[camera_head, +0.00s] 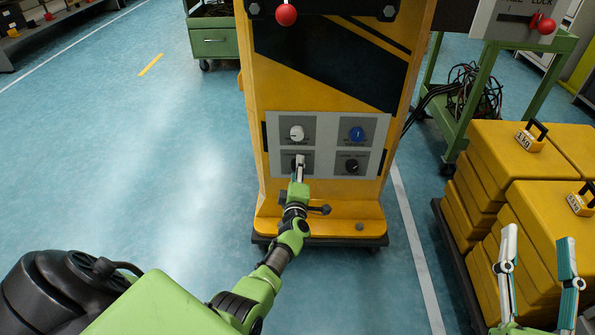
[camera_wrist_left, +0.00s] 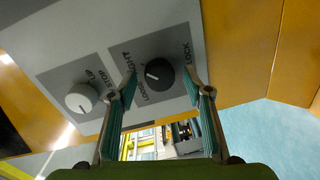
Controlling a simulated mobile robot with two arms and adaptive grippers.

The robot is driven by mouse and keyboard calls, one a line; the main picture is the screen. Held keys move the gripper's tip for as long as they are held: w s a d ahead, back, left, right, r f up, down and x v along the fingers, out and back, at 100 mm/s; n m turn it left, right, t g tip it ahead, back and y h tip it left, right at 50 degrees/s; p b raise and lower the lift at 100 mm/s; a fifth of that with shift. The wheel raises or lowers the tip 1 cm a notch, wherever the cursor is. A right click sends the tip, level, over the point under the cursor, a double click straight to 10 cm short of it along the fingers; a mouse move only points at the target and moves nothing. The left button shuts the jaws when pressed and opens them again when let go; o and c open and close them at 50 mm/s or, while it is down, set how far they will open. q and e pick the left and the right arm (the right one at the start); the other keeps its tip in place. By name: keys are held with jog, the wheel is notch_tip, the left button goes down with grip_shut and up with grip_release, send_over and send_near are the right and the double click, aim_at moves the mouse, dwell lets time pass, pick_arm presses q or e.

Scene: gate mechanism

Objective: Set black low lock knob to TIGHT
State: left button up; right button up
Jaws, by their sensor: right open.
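A black knob (camera_wrist_left: 159,74) with a white mark sits on a grey plate in the left wrist view. LOCK is printed to its right, and other lettering, partly hidden, to its left. The mark points to the picture's left, slightly down. My left gripper (camera_wrist_left: 160,72) has its fingers apart, one on each side of the knob, with small gaps visible. In the head view, my left gripper (camera_head: 299,163) covers the lower-left knob of the panel (camera_head: 326,121). Another black knob (camera_head: 352,166) shows at lower right. My right gripper (camera_head: 538,236) is open and empty.
A white knob (camera_head: 297,133) and a blue knob (camera_head: 357,134) are in the panel's upper row. Yellow weights (camera_head: 545,205) are stacked on the right, near my right gripper. A green cart (camera_head: 212,40) stands behind left. The floor at left is clear.

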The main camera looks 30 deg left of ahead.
pick_arm(q)
jog(key=shift+s, duration=0.1)
jog(key=v, duration=0.7)
dwell(0.4)
jog(key=shift+s+d, duration=0.1)
jog(key=shift+s, duration=0.05)
dwell(0.3)
